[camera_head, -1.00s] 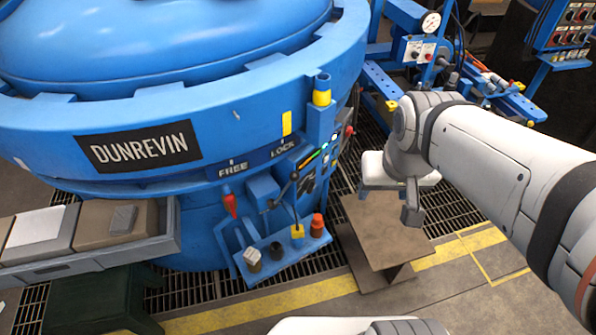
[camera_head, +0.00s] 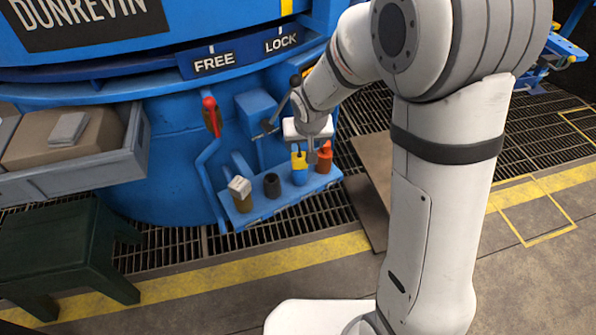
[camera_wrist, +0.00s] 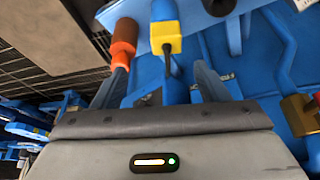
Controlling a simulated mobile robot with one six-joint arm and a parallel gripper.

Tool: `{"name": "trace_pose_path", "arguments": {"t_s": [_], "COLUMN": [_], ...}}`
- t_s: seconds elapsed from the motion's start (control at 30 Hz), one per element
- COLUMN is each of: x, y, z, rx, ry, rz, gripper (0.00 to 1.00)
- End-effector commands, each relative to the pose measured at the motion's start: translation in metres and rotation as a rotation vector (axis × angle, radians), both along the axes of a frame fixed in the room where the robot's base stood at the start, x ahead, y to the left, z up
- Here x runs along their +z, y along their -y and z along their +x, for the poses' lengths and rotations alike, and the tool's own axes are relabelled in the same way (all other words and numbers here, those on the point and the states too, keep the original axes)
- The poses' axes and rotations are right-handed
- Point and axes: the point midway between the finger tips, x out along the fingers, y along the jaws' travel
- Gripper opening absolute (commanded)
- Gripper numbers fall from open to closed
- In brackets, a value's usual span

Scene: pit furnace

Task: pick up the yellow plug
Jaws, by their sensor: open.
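The yellow plug (camera_head: 299,161) has a yellow top and a blue lower part. It stands upright on a small blue shelf (camera_head: 250,208), and also shows in the wrist view (camera_wrist: 166,40), with a dark stem toward my gripper. My gripper (camera_head: 311,155) is over the right part of the shelf, close to the yellow plug and partly overlapping it in the head view. In the wrist view my gripper (camera_wrist: 160,70) is open and empty, and the plug lies between and beyond its fingertips. Whether a finger touches it, I cannot tell.
An orange-red plug (camera_head: 324,155) stands just right of the yellow one, near a finger in the wrist view. A black piece (camera_head: 272,186) and a white-topped piece (camera_head: 240,190) stand to the left. A red-handled lever (camera_head: 211,117) and a dark lever (camera_head: 268,130) are on the furnace.

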Motion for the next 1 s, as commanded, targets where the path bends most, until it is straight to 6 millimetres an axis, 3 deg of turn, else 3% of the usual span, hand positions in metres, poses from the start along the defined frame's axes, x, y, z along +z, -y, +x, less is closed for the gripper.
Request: {"name": "trace_pose_path", "arguments": {"t_s": [0.03,0.47,0.73,1.0], "x": [-0.017,-0.057,-0.094,-0.097], "y": [-0.005,-0.012,-0.014,-0.015], "z": [0.002,0.018,0.03,0.034], "rx": [0.005,0.009,0.01,0.009], "ry": [0.001,0.003,0.001,0.004], "rz": [0.002,0.007,0.006,0.008], "gripper": [0.67,0.67,0.67,0.67]}}
